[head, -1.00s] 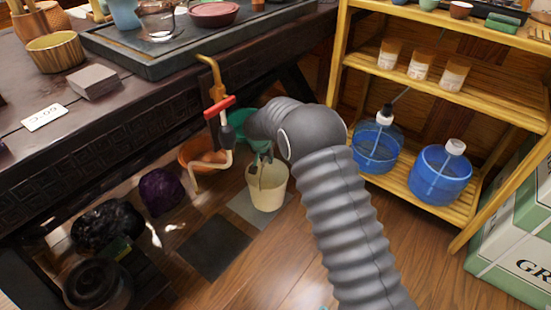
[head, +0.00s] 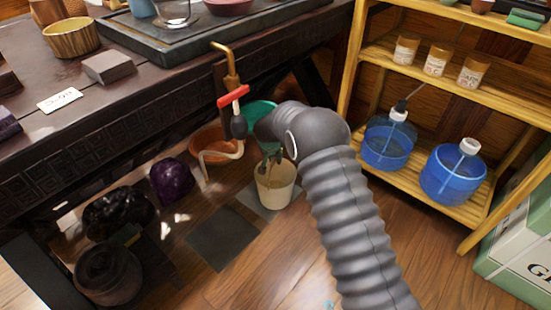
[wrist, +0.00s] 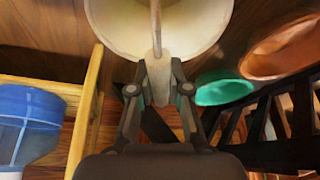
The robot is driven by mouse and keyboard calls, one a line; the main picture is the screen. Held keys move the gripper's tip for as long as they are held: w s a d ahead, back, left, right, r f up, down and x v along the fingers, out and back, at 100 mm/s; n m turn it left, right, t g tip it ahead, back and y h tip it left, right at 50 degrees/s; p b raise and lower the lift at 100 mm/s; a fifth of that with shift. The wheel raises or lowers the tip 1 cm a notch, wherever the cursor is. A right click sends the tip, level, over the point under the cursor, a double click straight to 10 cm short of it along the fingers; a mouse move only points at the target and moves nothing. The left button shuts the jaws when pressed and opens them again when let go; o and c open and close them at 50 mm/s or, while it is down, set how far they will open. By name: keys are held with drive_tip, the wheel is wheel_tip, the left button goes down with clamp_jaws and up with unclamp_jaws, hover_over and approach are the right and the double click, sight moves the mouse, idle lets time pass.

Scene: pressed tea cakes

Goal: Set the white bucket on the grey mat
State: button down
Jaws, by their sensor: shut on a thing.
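The white bucket (head: 275,190) stands upright low down over the light grey mat (head: 247,199), to the right of the dark mat. The bucket hides part of the grey mat, and I cannot tell whether its base touches it. My gripper (head: 268,160) reaches down at the bucket's top, partly hidden by my arm. In the wrist view my gripper (wrist: 159,86) is shut on the bucket's thin pale handle, and the bucket (wrist: 190,35) shows beyond the fingertips.
A dark mat (head: 222,238) lies left of the grey one. An orange bucket (head: 208,142) and a green bucket (head: 260,114) stand behind, near a red-handled tap (head: 233,97). A wooden shelf (head: 425,190) with blue jugs stands right.

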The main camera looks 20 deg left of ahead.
drive_tip(key=c, duration=1.5)
unclamp_jaws()
drive_tip(key=shift+f, duration=0.1)
drive_tip(key=o, duration=0.4)
drive_tip(key=p+v, duration=0.1)
drive_tip(key=v, duration=1.1)
drive_tip(key=shift+s, duration=0.1)
